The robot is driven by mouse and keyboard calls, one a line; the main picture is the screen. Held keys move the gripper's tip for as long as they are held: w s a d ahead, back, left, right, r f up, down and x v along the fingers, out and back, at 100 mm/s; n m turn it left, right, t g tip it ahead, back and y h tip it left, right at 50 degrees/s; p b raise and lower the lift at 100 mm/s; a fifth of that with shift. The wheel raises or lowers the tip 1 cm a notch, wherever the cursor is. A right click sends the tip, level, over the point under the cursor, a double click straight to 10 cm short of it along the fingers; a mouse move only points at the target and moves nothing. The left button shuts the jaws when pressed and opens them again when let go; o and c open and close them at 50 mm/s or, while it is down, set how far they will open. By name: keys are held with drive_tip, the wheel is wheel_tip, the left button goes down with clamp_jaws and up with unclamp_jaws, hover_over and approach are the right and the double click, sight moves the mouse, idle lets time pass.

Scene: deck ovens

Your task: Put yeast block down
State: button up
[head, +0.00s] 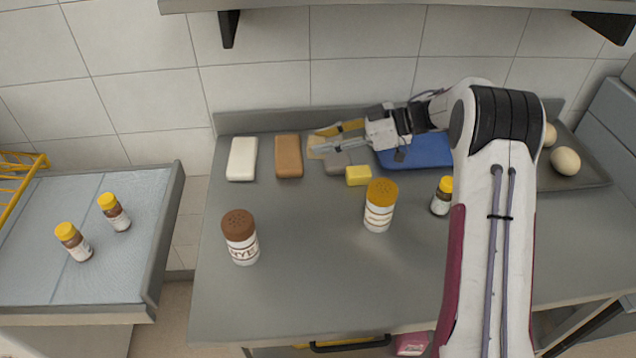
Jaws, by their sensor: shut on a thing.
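My gripper (322,140) reaches in from the right near the back of the steel counter, with its fingers pointing left. It is shut on a small tan block (316,147), which I take to be the yeast block. The fingers hide part of the block. A grey patch or slab (338,165) lies just below the gripper. I cannot tell whether the held block touches the counter (300,260).
Left of the gripper lie a brown block (288,156) and a white block (242,158). A yellow block (358,176), a yellow-capped shaker (380,206), a brown-capped shaker (240,237) and a small bottle (441,196) stand nearer. A blue board (425,152) is right. The front middle is clear.

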drive_tip(key=shift+s+d+r+n+g, duration=0.1)
drive_tip(key=shift+s+r+n+g, duration=0.65)
drive_tip(key=shift+r+g, duration=0.35)
drive_tip(key=shift+f, duration=0.2)
drive_tip(key=shift+f, duration=3)
drive_tip(key=shift+f, duration=1.9)
drive_tip(key=shift+f, duration=0.1)
